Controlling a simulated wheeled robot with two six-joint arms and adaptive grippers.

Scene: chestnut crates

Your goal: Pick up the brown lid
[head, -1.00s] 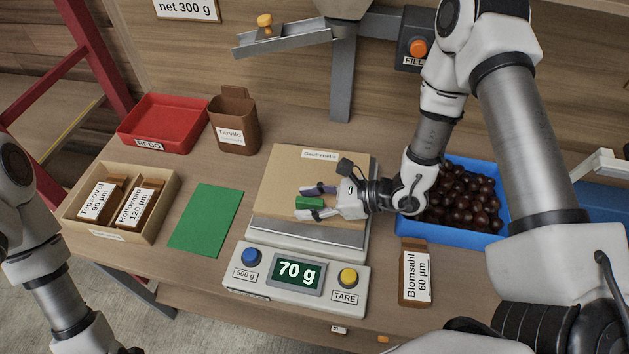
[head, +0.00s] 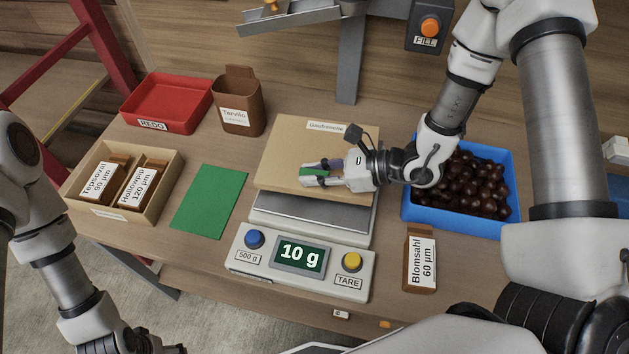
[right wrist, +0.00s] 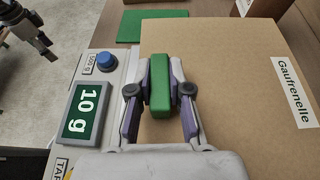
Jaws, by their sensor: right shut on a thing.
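The brown lid (head: 285,150) is a flat tan slab labelled "Gaufrenelle" with a green handle (right wrist: 160,70) on top. It is over the scale's metal pan, and more of the pan shows at its front edge. My right gripper (head: 310,172) is shut on the green handle, one finger on each side of it in the right wrist view (right wrist: 160,95). I cannot tell whether the lid still touches the scale (head: 258,262), which reads 10 g. My left gripper (right wrist: 38,38) shows small in the right wrist view, away from the lid; its opening is unclear.
A blue crate (head: 455,224) of dark chestnuts stands right of the lid. A green mat (head: 208,200), a wooden box (head: 150,212) with brown packets, a red tray (head: 160,125) and a brown container (head: 238,95) are left. A Blomsahl packet (head: 420,262) stands front right.

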